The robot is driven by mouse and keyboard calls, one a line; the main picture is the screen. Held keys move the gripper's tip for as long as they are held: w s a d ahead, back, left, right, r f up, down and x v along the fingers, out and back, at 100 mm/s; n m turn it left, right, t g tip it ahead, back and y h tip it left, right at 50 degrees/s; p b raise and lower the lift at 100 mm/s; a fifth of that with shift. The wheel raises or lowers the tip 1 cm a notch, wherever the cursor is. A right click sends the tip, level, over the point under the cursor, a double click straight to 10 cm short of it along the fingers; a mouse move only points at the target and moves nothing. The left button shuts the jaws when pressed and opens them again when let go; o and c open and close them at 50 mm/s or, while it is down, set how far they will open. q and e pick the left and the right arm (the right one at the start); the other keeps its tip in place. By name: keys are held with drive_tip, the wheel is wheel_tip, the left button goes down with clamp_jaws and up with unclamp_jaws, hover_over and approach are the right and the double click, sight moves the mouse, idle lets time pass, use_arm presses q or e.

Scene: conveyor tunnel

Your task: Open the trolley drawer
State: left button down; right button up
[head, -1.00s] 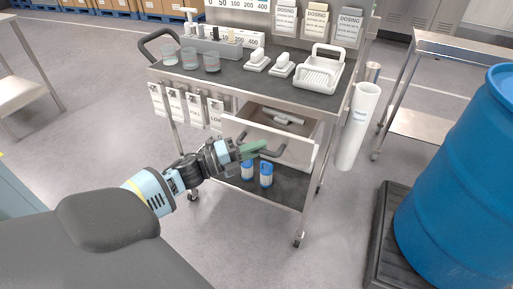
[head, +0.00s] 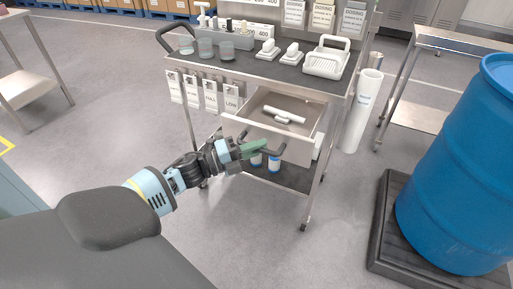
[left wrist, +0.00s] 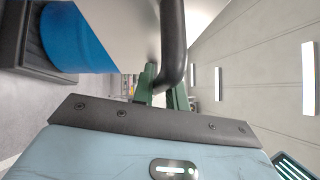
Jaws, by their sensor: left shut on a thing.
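The trolley (head: 322,152) stands ahead of me in the head view. Its drawer (head: 270,140) is pulled out towards me, with white items (head: 284,115) lying inside. The dark bar handle (head: 276,151) runs across the drawer front. My left gripper (head: 254,147), with green fingers, is at the handle's left part and shut on it. In the left wrist view the dark handle (left wrist: 173,40) passes at the green fingers (left wrist: 160,88). My right gripper is not in view.
Glasses, white scoops and a white basket (head: 326,60) stand on the trolley top. Labelled tags (head: 210,95) hang at its left. A blue drum (head: 460,170) on a dark pallet (head: 385,235) stands to the right. The floor before the trolley is clear.

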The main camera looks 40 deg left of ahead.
use_arm(q)
drive_tip(key=c, duration=1.4)
unclamp_jaws()
drive_tip(key=v, duration=0.8)
